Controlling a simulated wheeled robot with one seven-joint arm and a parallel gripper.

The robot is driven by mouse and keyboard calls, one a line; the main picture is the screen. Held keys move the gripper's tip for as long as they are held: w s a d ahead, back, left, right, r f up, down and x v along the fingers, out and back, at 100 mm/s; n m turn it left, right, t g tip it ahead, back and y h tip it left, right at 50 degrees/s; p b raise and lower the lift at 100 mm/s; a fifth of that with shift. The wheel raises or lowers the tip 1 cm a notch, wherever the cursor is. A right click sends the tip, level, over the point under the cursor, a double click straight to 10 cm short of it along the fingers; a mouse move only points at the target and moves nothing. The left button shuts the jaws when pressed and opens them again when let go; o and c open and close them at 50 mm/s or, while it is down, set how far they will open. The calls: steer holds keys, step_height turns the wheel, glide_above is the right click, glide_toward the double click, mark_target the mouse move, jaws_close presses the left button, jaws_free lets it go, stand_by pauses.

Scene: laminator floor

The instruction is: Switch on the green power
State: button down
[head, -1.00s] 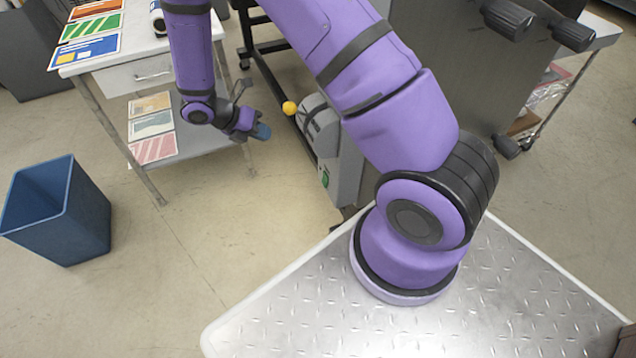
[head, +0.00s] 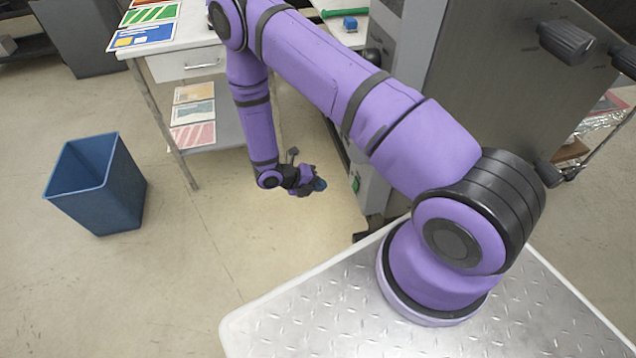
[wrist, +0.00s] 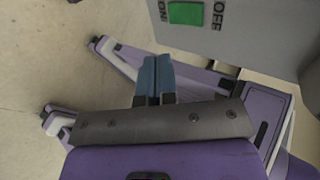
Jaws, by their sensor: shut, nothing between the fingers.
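The green power switch (wrist: 186,13) is a green rocker on a grey machine panel, at the top of the wrist view, with ON lettering on its left and OFF on its right. In the head view it is a small green patch (head: 355,184) on the side of the grey machine, just right of my gripper. My gripper (head: 319,185) is low beside that panel, apart from it as far as I can tell. In the wrist view its blue fingertips (wrist: 155,66) are together and empty, below the switch in the picture.
The grey machine housing (head: 375,190) stands right of my gripper. A white table (head: 200,35) with a drawer and a lower shelf of prints stands behind and left. A blue bin (head: 98,190) is on the floor at left. The floor between them is clear.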

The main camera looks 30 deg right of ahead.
mark_target(353, 188)
steer(key=shift+d+r+x, duration=0.15)
steer(key=shift+r+x, duration=0.1)
steer(key=shift+x, duration=1.35)
steer(key=shift+d+r+x, duration=0.2)
steer(key=shift+r+x, duration=0.05)
steer(key=shift+x, duration=1.4)
steer(key=shift+d+r+x, duration=0.15)
steer(key=shift+r+x, duration=0.15)
steer(key=shift+x, duration=1.3)
steer(key=shift+s, duration=0.15)
